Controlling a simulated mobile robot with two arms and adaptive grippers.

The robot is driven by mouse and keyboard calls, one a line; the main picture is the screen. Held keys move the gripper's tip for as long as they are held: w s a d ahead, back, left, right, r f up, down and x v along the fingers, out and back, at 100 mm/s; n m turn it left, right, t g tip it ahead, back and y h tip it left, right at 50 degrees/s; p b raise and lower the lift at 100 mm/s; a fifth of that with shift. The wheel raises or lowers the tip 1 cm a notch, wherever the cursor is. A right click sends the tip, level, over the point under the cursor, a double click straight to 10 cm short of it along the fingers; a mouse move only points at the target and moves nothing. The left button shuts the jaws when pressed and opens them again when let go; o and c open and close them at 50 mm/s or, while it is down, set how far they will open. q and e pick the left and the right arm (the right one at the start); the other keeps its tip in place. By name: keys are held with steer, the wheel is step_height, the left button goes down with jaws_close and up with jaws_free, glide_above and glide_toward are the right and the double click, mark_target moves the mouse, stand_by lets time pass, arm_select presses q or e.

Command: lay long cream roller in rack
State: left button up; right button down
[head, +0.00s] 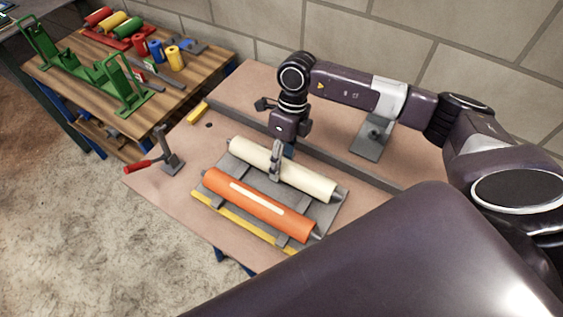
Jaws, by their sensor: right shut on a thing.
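The long cream roller (308,178) lies level along the far side of the grey rack (331,213). My right gripper (276,162) reaches down from above and is shut on the roller near its middle. I cannot tell whether the roller rests in the rack or hangs just above it. An orange roller (278,219) with a cream stripe lies in the near side of the rack, parallel to the cream one. My left gripper is not in view.
A red-handled lever (138,166) stands left of the rack on the pinkish tabletop (147,186). A grey bar (335,160) runs behind the rack, with a grey bracket (372,138) beyond it. A wooden bench (70,78) at upper left holds green stands and coloured cylinders.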

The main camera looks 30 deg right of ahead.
steer(key=shift+f+b, duration=0.3)
steer(key=c, duration=1.2)
jaws_free()
steer(key=shift+o, duration=0.6)
steer(key=shift+s+f, duration=0.1)
steer(key=v, duration=1.2)
